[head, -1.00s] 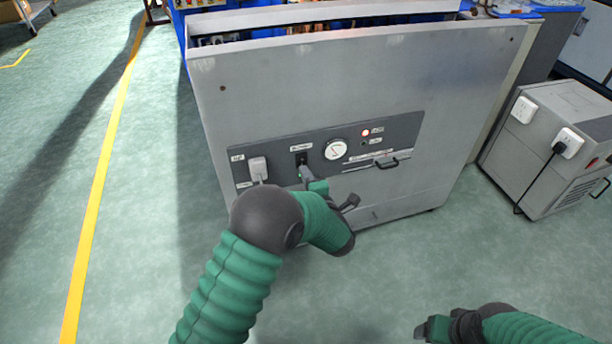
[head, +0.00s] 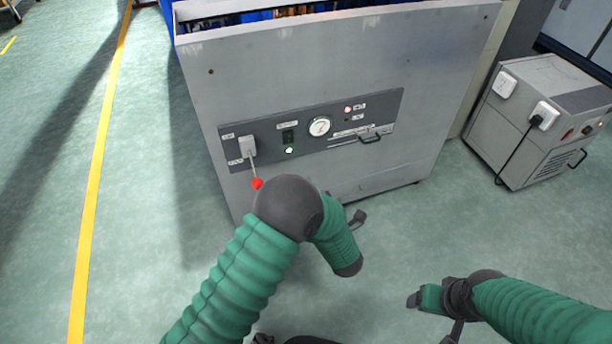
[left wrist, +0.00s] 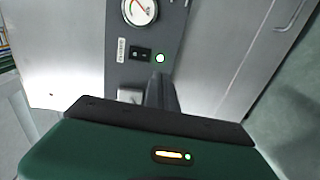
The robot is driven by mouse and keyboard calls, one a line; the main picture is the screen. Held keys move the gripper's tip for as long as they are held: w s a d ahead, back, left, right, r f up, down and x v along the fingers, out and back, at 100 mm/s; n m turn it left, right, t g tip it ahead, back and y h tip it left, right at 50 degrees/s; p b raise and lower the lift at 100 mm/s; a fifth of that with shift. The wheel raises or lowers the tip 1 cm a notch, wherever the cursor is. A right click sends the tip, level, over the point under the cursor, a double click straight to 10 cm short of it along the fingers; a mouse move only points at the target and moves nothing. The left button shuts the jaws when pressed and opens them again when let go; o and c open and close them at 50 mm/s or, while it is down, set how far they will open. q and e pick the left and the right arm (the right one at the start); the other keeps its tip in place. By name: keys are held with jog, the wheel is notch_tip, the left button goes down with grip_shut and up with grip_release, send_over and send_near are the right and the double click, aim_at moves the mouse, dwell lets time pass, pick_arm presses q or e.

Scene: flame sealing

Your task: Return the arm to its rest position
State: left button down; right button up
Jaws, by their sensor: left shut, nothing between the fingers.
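My left arm comes in from the lower left of the head view, with its bent dark joint and green forearm in front of the grey cabinet (head: 330,70). In the left wrist view my left gripper (left wrist: 160,92) is shut and empty, in front of the control panel (left wrist: 150,45). A black switch (head: 288,136) with a lit green lamp (head: 289,151) is on the panel, clear of the arm; both also show in the wrist view. My right gripper (head: 415,300) hangs over the floor at lower right; its jaws are too small to judge.
A grey box unit (head: 530,120) stands at right. The floor at left is clear.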

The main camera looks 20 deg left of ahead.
jog(key=shift+a, duration=0.3)
jog(key=shift+d, duration=0.1)
